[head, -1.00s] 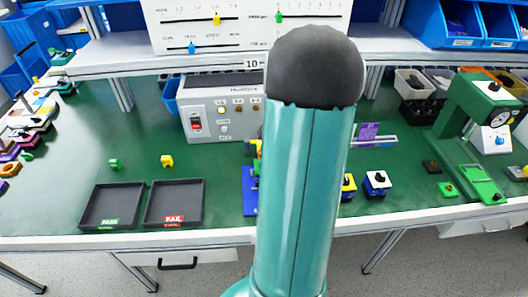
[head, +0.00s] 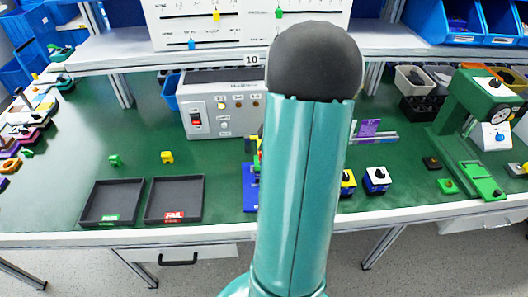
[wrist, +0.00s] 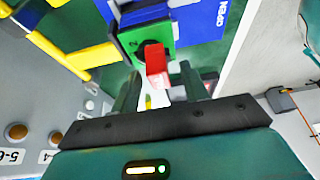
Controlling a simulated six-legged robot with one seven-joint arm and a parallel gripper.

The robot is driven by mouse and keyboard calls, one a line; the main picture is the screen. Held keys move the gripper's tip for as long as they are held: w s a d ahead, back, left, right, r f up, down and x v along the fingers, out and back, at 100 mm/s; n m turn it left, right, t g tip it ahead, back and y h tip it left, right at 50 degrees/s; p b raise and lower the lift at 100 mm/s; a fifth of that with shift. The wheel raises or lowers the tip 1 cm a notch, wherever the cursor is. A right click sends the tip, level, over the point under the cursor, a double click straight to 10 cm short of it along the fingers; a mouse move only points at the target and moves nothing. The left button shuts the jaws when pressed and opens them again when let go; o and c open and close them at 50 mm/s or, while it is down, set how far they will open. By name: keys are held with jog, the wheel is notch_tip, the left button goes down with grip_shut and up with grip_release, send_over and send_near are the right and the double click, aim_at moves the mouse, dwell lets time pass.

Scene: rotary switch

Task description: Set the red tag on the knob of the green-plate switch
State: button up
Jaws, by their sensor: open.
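In the wrist view the green-plate switch (wrist: 127,43) lies just beyond my fingertips, beside a blue panel with white lettering. A dark knob (wrist: 149,47) is on its plate. The red tag (wrist: 158,70) overlaps the knob and points toward me; I cannot tell how firmly it is seated on the knob. My gripper (wrist: 159,78) is open, with one finger on each side of the tag and a gap on both sides. In the head view my own arm hides my gripper, the tag and the knob.
A grey control box (head: 222,104) stands close by; its face is at left in the wrist view. A blue stand (head: 249,187) is partly behind my arm. Two black trays (head: 174,200) lie left. The green bench (head: 60,165) has free room.

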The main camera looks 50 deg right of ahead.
jog(key=v, duration=1.4)
notch_tip(320, 180, up, 9)
dwell(0.5)
dwell(0.4)
jog(key=w+a+r+m+h, duration=0.1)
jog(key=w+a+m, duration=0.15)
jog(key=a, duration=0.85)
jog(key=w+a+m+h, duration=0.1)
jog(key=w+a, duration=0.3)
jog(key=a, duration=0.6)
jog(key=s+a+f+m+t, duration=0.1)
jog(key=s+a+f+m, duration=0.1)
jog(key=a, duration=0.7)
jog(key=s+a+f+m+t+h, duration=0.1)
jog(key=s+a+m, duration=0.1)
jog(key=a, duration=0.7)
jog(key=shift+s+f+m, duration=0.35)
jog(key=shift+s, duration=0.4)
